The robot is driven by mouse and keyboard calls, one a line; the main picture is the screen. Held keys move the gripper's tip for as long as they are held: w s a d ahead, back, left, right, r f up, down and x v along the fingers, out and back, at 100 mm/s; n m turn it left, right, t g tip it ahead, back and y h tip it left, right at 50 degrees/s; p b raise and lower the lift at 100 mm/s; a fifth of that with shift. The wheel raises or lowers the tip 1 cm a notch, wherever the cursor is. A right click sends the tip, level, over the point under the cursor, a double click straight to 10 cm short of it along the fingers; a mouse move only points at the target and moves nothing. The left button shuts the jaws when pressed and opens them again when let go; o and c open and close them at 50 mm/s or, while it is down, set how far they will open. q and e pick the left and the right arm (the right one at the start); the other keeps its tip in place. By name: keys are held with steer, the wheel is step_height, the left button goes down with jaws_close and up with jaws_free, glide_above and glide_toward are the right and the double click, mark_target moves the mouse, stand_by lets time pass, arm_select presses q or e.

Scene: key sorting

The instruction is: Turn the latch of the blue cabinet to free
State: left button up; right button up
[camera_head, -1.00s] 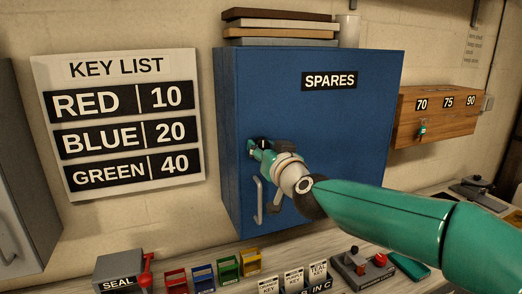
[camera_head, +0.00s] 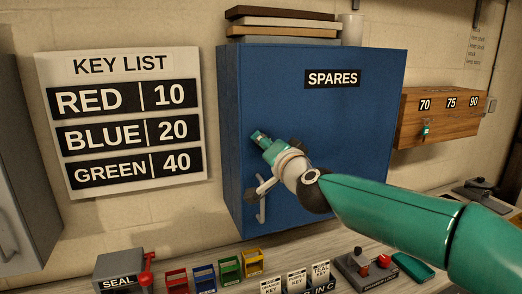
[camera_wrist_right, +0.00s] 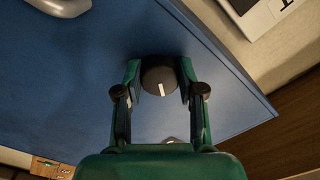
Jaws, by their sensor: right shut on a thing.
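The blue cabinet (camera_head: 350,130) hangs on the wall, door closed, with a SPARES label. Its latch is a round black knob (camera_wrist_right: 158,76) with a white mark, seen in the right wrist view. The mark runs nearly straight up and down in that picture. My right gripper (camera_head: 258,137) is at the left part of the door. In the wrist view its two fingers (camera_wrist_right: 160,82) are on either side of the knob, shut on it. In the head view the gripper hides the knob. A grey door handle (camera_head: 262,205) sits below. My left gripper is not in view.
A key list board (camera_head: 122,72) hangs left of the cabinet. A wooden box (camera_head: 438,118) is on the wall to the right. Below, the bench holds a SEAL device (camera_head: 120,268), coloured trays (camera_head: 229,268) and key cards (camera_head: 297,280). Boards (camera_head: 280,22) lie on top of the cabinet.

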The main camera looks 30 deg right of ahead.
steer(key=shift+f+m+b, duration=0.15)
steer(key=shift+m+b, duration=1.1)
steer(key=shift+m, duration=3.85)
steer(key=o, duration=1.1)
steer(key=shift+o, duration=0.2)
steer(key=shift+s, duration=0.1)
